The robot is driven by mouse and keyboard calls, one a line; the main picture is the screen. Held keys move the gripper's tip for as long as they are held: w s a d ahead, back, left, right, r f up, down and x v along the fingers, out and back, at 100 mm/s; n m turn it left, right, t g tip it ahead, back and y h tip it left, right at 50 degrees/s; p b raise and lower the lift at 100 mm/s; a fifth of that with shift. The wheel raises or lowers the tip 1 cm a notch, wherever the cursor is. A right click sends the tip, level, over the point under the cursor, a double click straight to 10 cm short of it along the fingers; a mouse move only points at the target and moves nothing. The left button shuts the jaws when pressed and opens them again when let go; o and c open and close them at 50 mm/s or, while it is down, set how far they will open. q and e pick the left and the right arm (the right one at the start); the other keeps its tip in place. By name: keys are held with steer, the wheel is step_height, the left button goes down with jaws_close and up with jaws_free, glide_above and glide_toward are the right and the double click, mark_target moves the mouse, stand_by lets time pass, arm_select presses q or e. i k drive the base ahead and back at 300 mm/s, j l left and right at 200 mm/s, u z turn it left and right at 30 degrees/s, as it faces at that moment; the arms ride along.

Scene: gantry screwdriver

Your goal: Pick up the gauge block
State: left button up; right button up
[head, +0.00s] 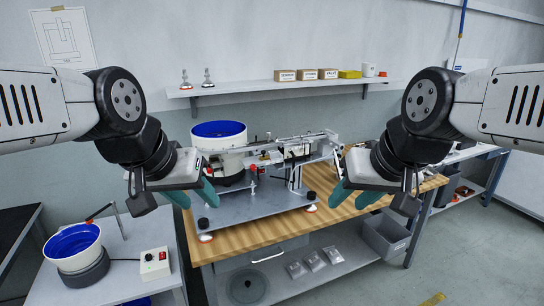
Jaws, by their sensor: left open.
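I cannot pick out a gauge block for certain in the head view; it may be hidden or too small to tell. My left gripper (193,197) hangs at the left front of the bench machine, its teal fingers spread apart with nothing seen between them. My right gripper (354,198) hangs at the machine's right side over the wooden bench top, its teal fingers also apart and seemingly empty. The machine's grey base plate (255,207) lies between the two grippers. The arms and grippers hide parts of the bench at both sides.
The gantry machine (290,150) and a blue-lined bowl feeder (219,130) stand on the wooden bench (248,240). A second bowl (72,243) and a control box (155,261) are at lower left. A wall shelf (275,88) holds small boxes. A grey bin (385,235) is at right.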

mark_target(273, 154)
steer(key=i+l+u, duration=0.1)
steer(key=i, duration=0.45)
steer(key=i+l+u, duration=0.1)
steer(key=i+l, duration=0.15)
steer(key=i, duration=0.3)
